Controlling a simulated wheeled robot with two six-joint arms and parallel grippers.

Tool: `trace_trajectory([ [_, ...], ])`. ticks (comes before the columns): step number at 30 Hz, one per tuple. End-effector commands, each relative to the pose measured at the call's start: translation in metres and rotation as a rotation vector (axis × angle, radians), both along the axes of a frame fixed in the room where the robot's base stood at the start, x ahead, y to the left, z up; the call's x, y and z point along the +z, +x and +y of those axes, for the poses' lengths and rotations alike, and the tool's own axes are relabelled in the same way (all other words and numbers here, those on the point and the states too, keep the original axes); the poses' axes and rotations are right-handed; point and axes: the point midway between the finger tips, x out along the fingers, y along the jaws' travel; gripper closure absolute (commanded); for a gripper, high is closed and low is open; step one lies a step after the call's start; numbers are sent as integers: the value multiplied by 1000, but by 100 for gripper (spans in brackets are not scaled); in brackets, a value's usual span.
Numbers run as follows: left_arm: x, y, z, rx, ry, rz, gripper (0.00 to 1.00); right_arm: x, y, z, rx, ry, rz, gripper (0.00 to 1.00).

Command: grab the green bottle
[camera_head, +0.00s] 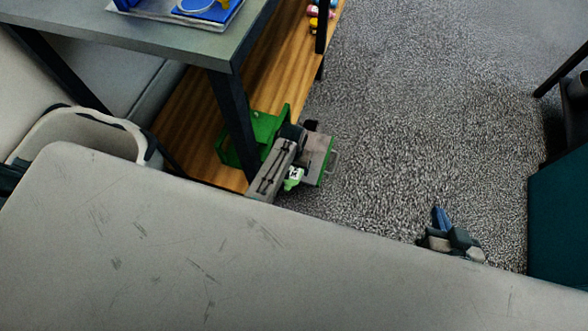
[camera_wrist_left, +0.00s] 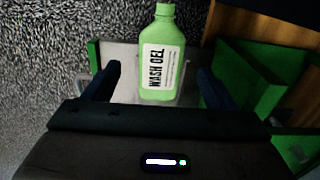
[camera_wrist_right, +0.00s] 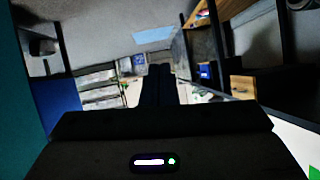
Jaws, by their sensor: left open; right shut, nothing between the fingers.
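The green bottle (camera_wrist_left: 160,55), with a white "WASH GEL" label, stands out in the left wrist view between the two blue fingers of my left gripper (camera_wrist_left: 160,74). The fingers are open, with a gap on each side of it; I see no contact. In the head view only a small part of the bottle (camera_head: 293,178) shows low beside the table leg, the rest hidden by my left arm. My right gripper (camera_head: 439,215) is shut and empty over the carpet at the right, well apart from the bottle; it also shows in the right wrist view (camera_wrist_right: 158,70).
A grey panel with green edges (camera_head: 319,160) is beside the bottle. A green holder (camera_head: 265,124) sits on the wooden lower shelf (camera_head: 200,115), behind the dark table leg (camera_head: 233,120). A grey bin (camera_head: 85,128) stands at the left. The carpet (camera_head: 420,110) at the middle right is clear.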

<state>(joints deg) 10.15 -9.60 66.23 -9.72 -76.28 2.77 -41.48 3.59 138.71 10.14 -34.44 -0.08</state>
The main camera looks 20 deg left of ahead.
Motion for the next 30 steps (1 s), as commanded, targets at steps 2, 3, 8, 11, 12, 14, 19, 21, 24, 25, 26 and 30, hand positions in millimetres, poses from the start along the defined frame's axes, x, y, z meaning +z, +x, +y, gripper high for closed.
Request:
trace_trajectory([
  [2,-4,0,0,0,0,1,22,6,7,-1,-4,-3,-43,100],
  [3,-7,-1,1,0,1,2,22,11,11,-2,-7,-5,-75,100],
  [8,-21,-1,1,0,1,1,22,39,30,-6,-21,-17,-241,100],
  [11,-29,-2,2,0,1,2,22,58,40,-8,-28,-23,-349,100],
  [12,-32,-2,2,0,1,1,22,67,44,-8,-31,-26,-395,100],
  [14,-37,-1,2,0,1,0,22,79,48,-10,-35,-30,-459,100],
  [19,-47,-2,2,0,1,1,22,107,54,-11,-43,-39,-606,100],
  [21,-50,-2,2,0,1,0,22,114,55,-12,-45,-40,-640,100],
  [24,-51,-2,2,0,1,0,22,119,55,-12,-46,-42,-664,100],
  [25,-51,-2,2,0,1,0,22,119,55,-12,-47,-42,-666,100],
  [26,-51,-2,2,0,1,0,22,119,55,-12,-47,-42,-667,100],
  [30,-51,-2,2,0,0,0,22,119,55,-12,-46,-42,-665,100],
])
